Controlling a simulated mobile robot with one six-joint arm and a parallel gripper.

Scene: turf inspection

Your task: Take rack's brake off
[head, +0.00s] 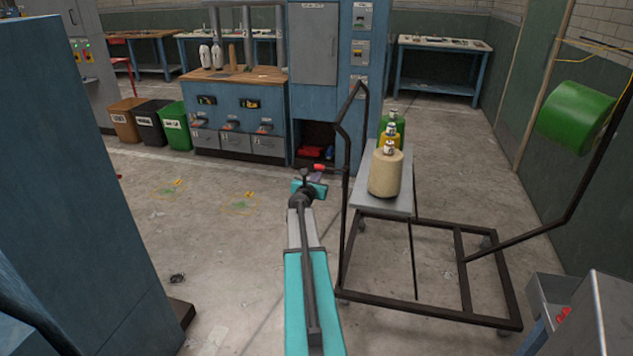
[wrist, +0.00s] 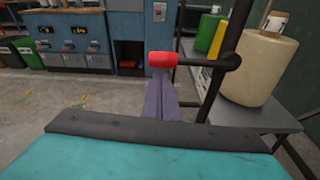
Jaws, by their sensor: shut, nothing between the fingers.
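The rack (head: 463,268) is a dark metal frame on castors with tall bent posts, standing right of my arm. A short dark lever with a red grip (head: 319,167) sticks out to the left from its near post; I take this to be the brake. In the wrist view the red grip (wrist: 162,60) is at the upper middle, its rod running right to the post. My gripper (head: 307,187) is shut and empty. Its fingers (wrist: 162,85) point at the red grip and overlap its lower edge in the wrist view; I cannot tell whether they touch.
A grey shelf (head: 365,198) by the rack bears a beige cylinder (head: 385,173), with yellow and green ones behind. A blue cabinet (head: 75,190) stands close at left. Ahead are a workbench with drawers (head: 235,120) and bins (head: 174,127). The floor between is mostly clear.

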